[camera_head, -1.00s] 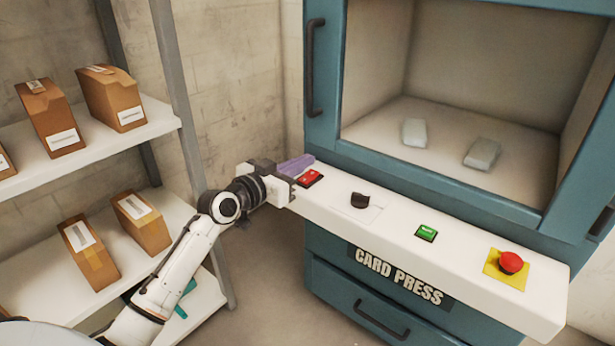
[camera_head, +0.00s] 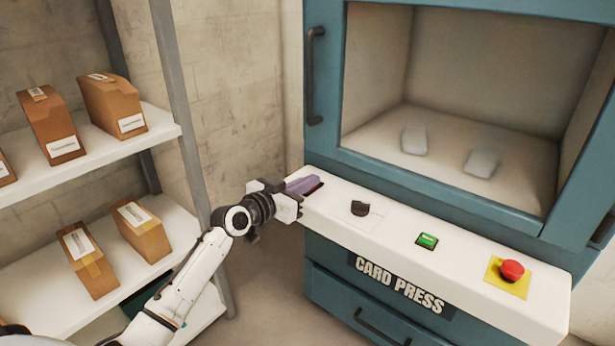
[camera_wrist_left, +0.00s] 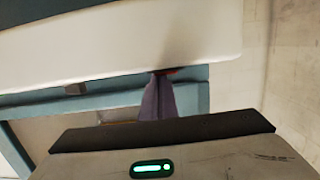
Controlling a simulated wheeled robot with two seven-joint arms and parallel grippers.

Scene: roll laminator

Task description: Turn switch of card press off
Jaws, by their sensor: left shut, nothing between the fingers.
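The card press (camera_head: 400,290) is a teal cabinet with a white control panel (camera_head: 465,259) along its front. A red switch (camera_head: 315,189) at the panel's left end is mostly hidden by my left gripper's fingers; a sliver of its red shows in the wrist view (camera_wrist_left: 172,72). My left gripper (camera_head: 305,184) is shut and empty, its purple fingers over the red switch. In the left wrist view the fingertips (camera_wrist_left: 158,77) meet the red edge; contact is likely but pressing cannot be told. My right gripper is not in view.
The panel also carries a black knob (camera_head: 360,208), a green button (camera_head: 427,240) and a red emergency stop (camera_head: 511,270). Two pale blocks (camera_head: 414,140) lie in the press chamber. A shelf (camera_head: 95,160) with brown boxes (camera_head: 142,229) stands left of my arm.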

